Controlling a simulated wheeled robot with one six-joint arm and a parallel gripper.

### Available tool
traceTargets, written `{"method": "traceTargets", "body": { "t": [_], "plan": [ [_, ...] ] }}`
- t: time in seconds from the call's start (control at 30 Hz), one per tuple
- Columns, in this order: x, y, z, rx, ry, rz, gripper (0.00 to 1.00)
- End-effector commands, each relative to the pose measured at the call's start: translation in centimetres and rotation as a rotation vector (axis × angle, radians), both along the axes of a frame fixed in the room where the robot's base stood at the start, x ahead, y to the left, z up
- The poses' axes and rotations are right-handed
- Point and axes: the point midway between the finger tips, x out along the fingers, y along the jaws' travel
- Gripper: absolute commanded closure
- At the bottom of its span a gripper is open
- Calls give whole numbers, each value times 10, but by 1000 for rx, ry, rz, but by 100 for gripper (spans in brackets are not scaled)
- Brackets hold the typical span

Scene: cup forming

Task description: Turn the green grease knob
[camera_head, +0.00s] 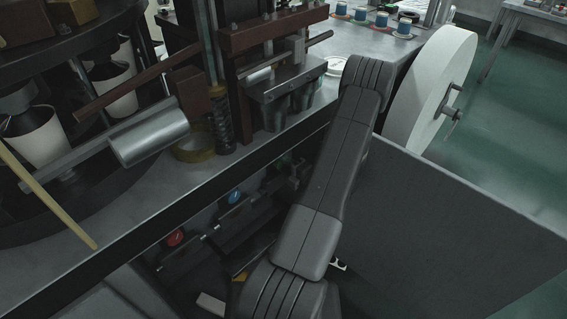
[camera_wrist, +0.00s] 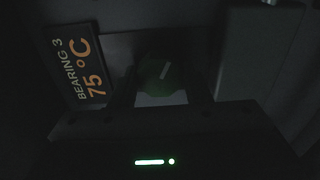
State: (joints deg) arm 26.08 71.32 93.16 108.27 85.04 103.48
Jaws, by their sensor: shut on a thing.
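The green grease knob (camera_wrist: 154,74) shows dimly in the wrist view, with a pale pointer line on its face, tilted to the right of vertical. My gripper (camera_wrist: 160,86) is shut on it, one dark finger on each side. The wrist view is very dark, so the exact contact is hard to see. In the head view my arm slants down across the middle over the machine's front, and I cannot make out my gripper there.
A label (camera_wrist: 77,66) reading "BEARING 3 75 °C" sits left of the knob. In the head view a blue knob (camera_head: 234,197) and a red knob (camera_head: 176,238) are on the machine's lower front. A large white paper roll (camera_head: 432,88) stands right of my arm.

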Motion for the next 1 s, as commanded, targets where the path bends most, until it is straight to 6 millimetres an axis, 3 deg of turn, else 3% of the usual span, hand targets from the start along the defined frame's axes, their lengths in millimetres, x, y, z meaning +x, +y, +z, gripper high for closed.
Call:
{"method": "traceTargets", "body": {
  "t": [0.43, 0.47, 0.57, 1.0],
  "plan": [
    [0, 0, -1, 7, 8, -1, 80],
    [0, 0, -1, 6, 9, -1, 55],
    [0, 0, -1, 7, 8, -1, 35],
    [-7, -9, 0, 6, 8, -4, 35]
  ]
}}
